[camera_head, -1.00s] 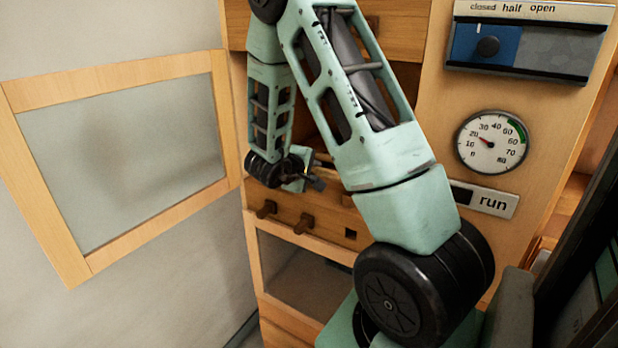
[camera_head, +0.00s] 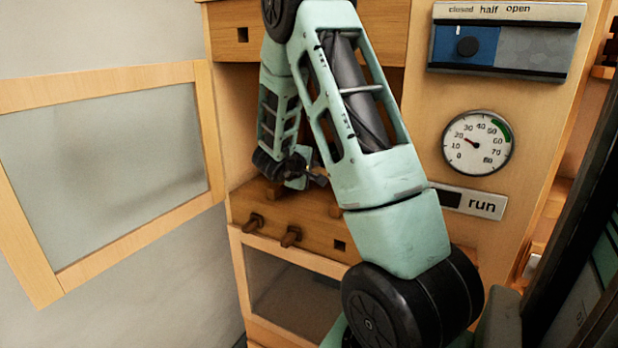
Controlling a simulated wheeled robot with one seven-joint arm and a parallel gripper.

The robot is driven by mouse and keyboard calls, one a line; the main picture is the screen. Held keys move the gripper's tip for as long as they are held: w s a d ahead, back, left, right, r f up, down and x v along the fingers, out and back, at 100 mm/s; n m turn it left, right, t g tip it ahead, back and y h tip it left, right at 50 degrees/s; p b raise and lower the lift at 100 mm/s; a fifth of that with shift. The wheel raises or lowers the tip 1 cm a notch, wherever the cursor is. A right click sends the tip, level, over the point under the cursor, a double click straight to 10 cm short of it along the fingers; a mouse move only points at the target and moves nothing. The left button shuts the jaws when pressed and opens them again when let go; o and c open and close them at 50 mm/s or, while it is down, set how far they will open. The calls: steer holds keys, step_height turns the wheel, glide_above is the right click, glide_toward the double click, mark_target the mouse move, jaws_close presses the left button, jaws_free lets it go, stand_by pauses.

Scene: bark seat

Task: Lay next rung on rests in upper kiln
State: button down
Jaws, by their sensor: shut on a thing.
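The upper kiln (camera_head: 232,205) is the open compartment in the wooden cabinet, with its framed glass door (camera_head: 110,165) swung out to the left. My gripper (camera_head: 316,174) is inside its opening, above the wooden floor. The gripper is shut on the rung, but the arm hides nearly all of it. My arm covers the right part of the opening.
Two wooden pegs (camera_head: 290,236) stick out of the front below the opening. A lower glazed compartment (camera_head: 295,295) is closed. On the right are a slider panel (camera_head: 507,42), a round gauge (camera_head: 477,142) and a "run" plate (camera_head: 470,202). A dark panel stands at far right.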

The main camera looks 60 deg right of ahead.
steer(key=shift+f+b, duration=0.7)
steer(key=shift+b, duration=0.3)
steer(key=shift+f, duration=0.75)
steer(key=c, duration=1.1)
jaws_free()
steer(key=shift+c, duration=0.2)
steer(key=shift+a, duration=0.1)
steer(key=b+v, duration=0.1)
steer(key=v, duration=1.6)
steer(key=shift+r, duration=0.15)
steer(key=shift+a, duration=0.15)
